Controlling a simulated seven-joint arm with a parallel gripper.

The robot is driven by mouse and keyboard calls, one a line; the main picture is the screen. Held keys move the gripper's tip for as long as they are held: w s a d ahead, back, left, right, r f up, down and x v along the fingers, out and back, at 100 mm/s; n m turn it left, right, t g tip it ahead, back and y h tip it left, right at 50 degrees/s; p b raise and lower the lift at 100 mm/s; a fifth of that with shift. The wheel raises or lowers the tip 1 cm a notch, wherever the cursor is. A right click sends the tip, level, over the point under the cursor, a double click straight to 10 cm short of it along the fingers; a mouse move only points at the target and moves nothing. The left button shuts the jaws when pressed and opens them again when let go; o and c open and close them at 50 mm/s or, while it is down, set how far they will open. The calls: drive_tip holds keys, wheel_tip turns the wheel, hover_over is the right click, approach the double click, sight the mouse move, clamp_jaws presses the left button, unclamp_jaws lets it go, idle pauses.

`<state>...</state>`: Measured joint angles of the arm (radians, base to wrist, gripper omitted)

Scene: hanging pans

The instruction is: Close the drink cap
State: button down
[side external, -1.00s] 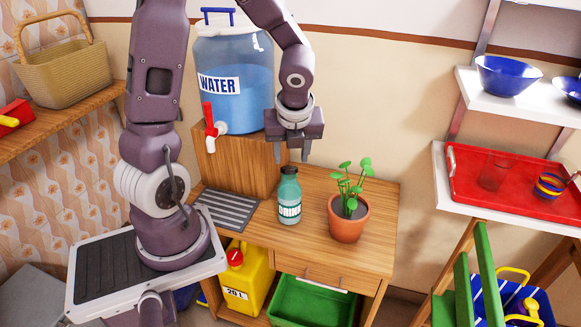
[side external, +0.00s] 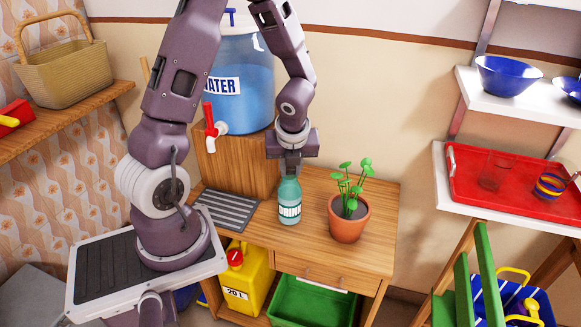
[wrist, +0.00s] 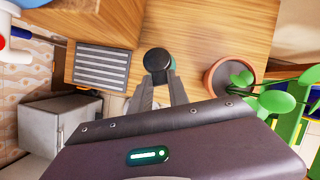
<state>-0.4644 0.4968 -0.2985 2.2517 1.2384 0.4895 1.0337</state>
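The drink bottle (side external: 289,203) is teal with a white DRINK label and stands upright on the wooden table. Its round black cap (wrist: 157,60) shows from above in the wrist view, on top of the bottle. My gripper (side external: 292,170) points down over the bottle, with its fingers at the cap's height. In the wrist view my gripper (wrist: 160,80) has its two fingertips at the cap's sides, and they look shut on it. In the side view the fingers mostly hide the cap. Whether the cap is fully seated cannot be seen.
A potted plant (side external: 349,215) stands close to the right of the bottle. A dark slatted drip tray (side external: 228,208) lies to the left. The water dispenser (side external: 240,85) stands behind on a wooden block (side external: 238,165). The table's front strip (side external: 330,255) is clear.

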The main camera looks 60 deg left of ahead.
drive_tip(key=shift+s+d+f+t+y, duration=0.2)
drive_tip(key=shift+d+f+y, duration=0.1)
drive_tip(key=shift+f+y, duration=0.25)
drive_tip(key=shift+s+d+f+t+y, duration=0.2)
drive_tip(key=shift+d+f+y, duration=0.1)
drive_tip(key=shift+y, duration=0.35)
drive_tip(key=shift+w+d+f+t+y, duration=0.15)
drive_tip(key=shift+f+t+y, duration=0.4)
drive_tip(key=shift+y, duration=0.55)
drive_tip(key=c, duration=1.2)
unclamp_jaws()
drive_tip(key=shift+c, duration=0.2)
drive_tip(key=v, duration=0.7)
